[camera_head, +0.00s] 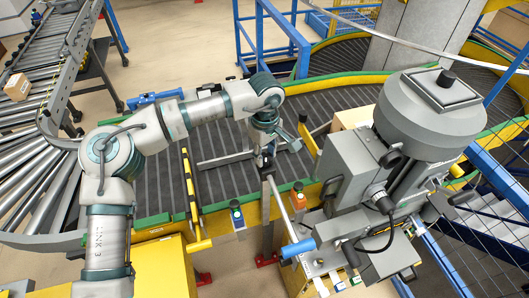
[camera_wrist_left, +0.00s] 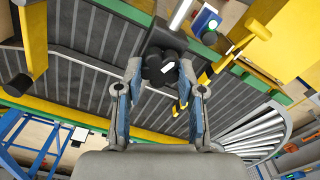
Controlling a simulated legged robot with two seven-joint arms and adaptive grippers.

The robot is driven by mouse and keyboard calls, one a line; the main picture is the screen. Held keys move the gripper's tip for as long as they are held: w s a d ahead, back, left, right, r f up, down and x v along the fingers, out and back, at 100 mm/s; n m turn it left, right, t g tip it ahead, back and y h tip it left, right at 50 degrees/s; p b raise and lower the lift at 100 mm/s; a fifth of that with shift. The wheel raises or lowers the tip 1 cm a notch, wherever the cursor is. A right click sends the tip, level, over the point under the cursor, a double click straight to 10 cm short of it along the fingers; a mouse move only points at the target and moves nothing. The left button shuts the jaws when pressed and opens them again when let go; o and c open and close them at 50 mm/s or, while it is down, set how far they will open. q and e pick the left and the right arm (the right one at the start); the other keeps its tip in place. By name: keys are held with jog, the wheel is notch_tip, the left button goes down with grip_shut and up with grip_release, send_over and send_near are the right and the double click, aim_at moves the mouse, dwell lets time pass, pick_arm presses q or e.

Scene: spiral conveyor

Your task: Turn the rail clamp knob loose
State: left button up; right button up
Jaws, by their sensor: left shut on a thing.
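The rail clamp knob (camera_wrist_left: 158,68) is a black, lobed knob on a dark clamp block (camera_wrist_left: 166,36) in the left wrist view, above the grey slatted belt. My left gripper (camera_wrist_left: 161,78) has its two blue-grey fingers on either side of the knob and is shut on it. In the head view my left gripper (camera_head: 265,152) points down over the clamp at the conveyor's near edge. The gripper mostly hides the knob there. A bright silver rod (camera_wrist_left: 182,14) runs from the block in the wrist view. My right gripper is not in view.
A large grey machine (camera_head: 419,122) stands close on the right. A cardboard box (camera_head: 352,117) sits on the spiral belt (camera_head: 325,97) behind it. A roller conveyor (camera_head: 45,60) runs at left.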

pick_arm(q)
jog(key=shift+s+d+f+n, duration=0.1)
jog(key=shift+n, duration=0.2)
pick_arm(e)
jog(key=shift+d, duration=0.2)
pick_arm(q)
jog(key=n, duration=0.4)
jog(key=shift+n, duration=0.3)
jog(key=n, duration=0.5)
jog(key=shift+b, duration=0.4)
jog(key=n, duration=0.4)
jog(key=shift+n, duration=0.3)
jog(key=shift+n+b, duration=0.3)
jog(key=shift+n, duration=1.3)
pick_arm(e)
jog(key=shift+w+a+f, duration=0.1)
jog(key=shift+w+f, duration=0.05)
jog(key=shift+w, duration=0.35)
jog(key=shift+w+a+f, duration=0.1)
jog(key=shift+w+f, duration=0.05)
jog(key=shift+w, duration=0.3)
pick_arm(q)
jog(key=shift+r, duration=0.25)
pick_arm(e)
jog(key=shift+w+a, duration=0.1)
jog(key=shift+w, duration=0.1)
